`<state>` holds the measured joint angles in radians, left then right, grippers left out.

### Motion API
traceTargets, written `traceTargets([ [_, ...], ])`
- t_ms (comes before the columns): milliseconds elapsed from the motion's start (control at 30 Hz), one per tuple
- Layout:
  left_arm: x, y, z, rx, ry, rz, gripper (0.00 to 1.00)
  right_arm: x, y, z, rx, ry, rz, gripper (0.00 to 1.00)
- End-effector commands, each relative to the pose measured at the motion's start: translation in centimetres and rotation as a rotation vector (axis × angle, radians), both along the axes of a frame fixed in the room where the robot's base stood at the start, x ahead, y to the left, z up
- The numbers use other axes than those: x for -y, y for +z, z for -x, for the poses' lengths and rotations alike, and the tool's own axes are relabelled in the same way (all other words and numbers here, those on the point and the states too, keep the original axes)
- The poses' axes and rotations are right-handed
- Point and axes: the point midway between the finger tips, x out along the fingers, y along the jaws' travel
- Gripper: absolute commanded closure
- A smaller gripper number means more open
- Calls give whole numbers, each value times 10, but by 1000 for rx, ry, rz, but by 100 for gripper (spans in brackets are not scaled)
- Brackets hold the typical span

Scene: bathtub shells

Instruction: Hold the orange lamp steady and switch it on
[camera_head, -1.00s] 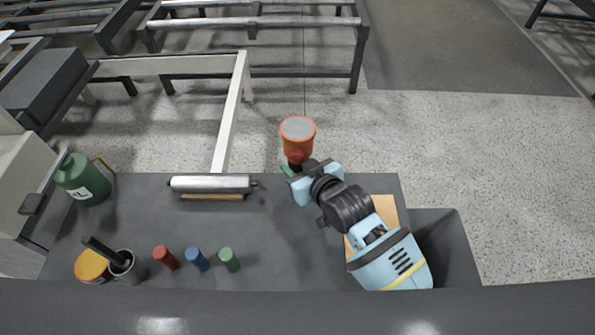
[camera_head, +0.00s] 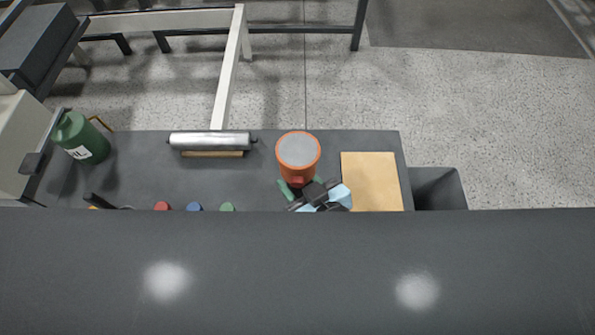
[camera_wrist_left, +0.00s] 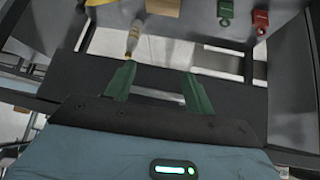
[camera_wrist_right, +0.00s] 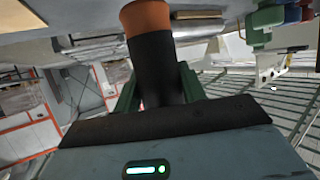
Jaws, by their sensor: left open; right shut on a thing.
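The orange lamp (camera_head: 298,152) has a round grey face turned up toward the head camera. My right gripper (camera_head: 299,188) is shut on its dark handle, just below the orange head. In the right wrist view the dark handle (camera_wrist_right: 157,75) stands between the green fingers, with the orange head (camera_wrist_right: 145,17) above. The lamp's switch cannot be made out, and I see no clear glow. My left gripper (camera_wrist_left: 155,84) is open and empty in its own wrist view. It does not show in the head view.
A metal roller (camera_head: 210,141) and a green bottle (camera_head: 80,138) are on the dark bench (camera_head: 110,192). A tan board (camera_head: 372,182) lies at the right, beside a dark bin (camera_head: 440,190). A dark foreground band (camera_head: 290,265) hides the bench's near part.

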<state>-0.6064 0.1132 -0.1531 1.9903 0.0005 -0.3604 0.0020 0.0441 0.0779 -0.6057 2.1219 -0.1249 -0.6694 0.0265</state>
Motion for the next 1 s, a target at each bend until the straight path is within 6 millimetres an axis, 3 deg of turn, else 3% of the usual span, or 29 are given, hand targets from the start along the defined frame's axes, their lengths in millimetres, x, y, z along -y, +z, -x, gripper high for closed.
traceTargets([
  [367,0,0,0,0,0,0,46,0,0,-3,1,0,0,86],
  [1000,0,0,0,0,0,0,46,0,-9,-35,2,0,-1,86],
])
